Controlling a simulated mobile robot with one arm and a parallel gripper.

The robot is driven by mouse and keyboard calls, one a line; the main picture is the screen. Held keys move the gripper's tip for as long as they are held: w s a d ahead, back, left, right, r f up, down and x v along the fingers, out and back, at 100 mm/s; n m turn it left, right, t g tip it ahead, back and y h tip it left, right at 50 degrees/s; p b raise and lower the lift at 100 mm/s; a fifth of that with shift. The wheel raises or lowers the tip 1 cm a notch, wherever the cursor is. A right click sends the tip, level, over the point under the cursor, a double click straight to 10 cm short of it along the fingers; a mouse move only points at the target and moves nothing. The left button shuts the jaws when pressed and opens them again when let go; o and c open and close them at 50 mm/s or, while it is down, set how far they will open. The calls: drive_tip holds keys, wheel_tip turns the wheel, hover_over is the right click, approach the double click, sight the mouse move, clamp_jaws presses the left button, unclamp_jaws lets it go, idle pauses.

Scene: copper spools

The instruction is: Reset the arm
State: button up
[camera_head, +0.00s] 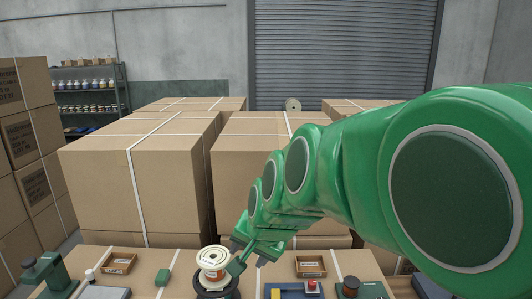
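My green arm reaches in from the right side of the head view, and its gripper (250,262) is low in the middle, over the front cartons. Its fingertips look spread apart, with nothing visible between them. A spool with a pale top flange (213,255) and a copper-orange band stands upright on a dark round base (217,289). The left fingertip is right beside the spool's right edge; I cannot tell whether they touch. Part of the base is cut off by the lower picture edge.
Large strapped cartons (150,170) stand behind. Another carton stack (25,140) rises at left.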

drive_tip(key=s+d+f+n+g+h, duration=0.1)
drive_tip(key=s+d+f+g, duration=0.2)
drive_tip(key=s+d, duration=0.6)
drive_tip(key=s+d+f+n+g+h, duration=0.2)
drive_tip(key=s+d, duration=0.7)
drive_tip(key=s, duration=0.6)
wheel_tip(320, 180, down, 3)
drive_tip(key=shift+r+g, duration=0.1)
drive_tip(key=shift+g, duration=0.8)
